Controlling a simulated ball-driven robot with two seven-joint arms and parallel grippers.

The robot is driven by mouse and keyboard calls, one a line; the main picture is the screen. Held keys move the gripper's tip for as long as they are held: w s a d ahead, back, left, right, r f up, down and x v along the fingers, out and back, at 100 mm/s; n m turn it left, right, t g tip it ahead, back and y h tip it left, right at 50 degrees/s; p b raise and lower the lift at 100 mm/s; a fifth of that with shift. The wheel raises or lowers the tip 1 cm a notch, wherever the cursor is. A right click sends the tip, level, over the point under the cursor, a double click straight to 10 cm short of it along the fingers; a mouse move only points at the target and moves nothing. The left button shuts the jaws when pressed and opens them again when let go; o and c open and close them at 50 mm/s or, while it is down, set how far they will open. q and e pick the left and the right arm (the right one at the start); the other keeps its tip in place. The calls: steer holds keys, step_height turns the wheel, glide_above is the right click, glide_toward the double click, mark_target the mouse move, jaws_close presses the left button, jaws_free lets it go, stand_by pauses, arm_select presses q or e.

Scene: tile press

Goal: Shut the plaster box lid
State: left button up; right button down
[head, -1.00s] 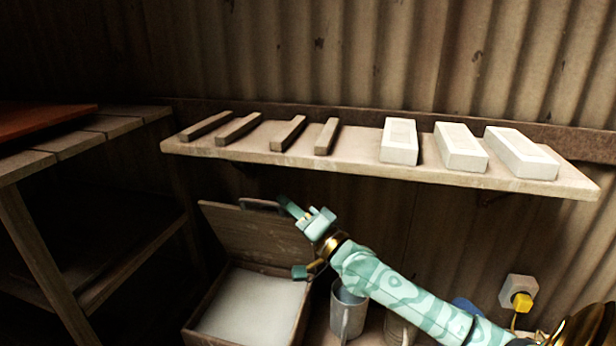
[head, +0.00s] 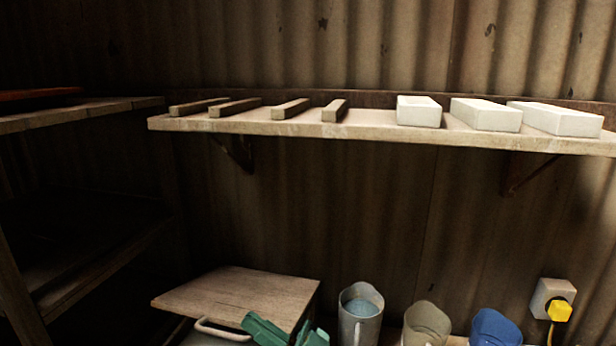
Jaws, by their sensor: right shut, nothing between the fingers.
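The plaster box lid (head: 235,292) is a flat wooden board low in the head view. It lies low over the box, close to level. Its pale curved handle (head: 222,331) is at the near edge. A pale patch shows below the handle, and most of the box is cut off by the bottom of the picture, so I cannot tell whether the lid is fully seated. My green right gripper (head: 286,336) is at the lid's near right side, partly cut off, shut and empty. My left gripper is not in view.
Above is a wall shelf (head: 360,131) with wooden bars and white blocks (head: 485,115). A yellow plug (head: 559,311) sits in a wall socket. Dark shelving stands at left.

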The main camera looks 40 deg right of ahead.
steer(key=shift+s+a+f+n+g+y+b, duration=0.2)
steer(key=shift+a+f+n+g+y+b, duration=0.1)
steer(key=shift+f+n, duration=0.35)
steer(key=shift+f, duration=0.1)
steer(key=v, duration=0.7)
steer(key=shift+s, duration=0.15)
steer(key=shift+d+f, duration=0.1)
steer(key=shift+f, duration=0.05)
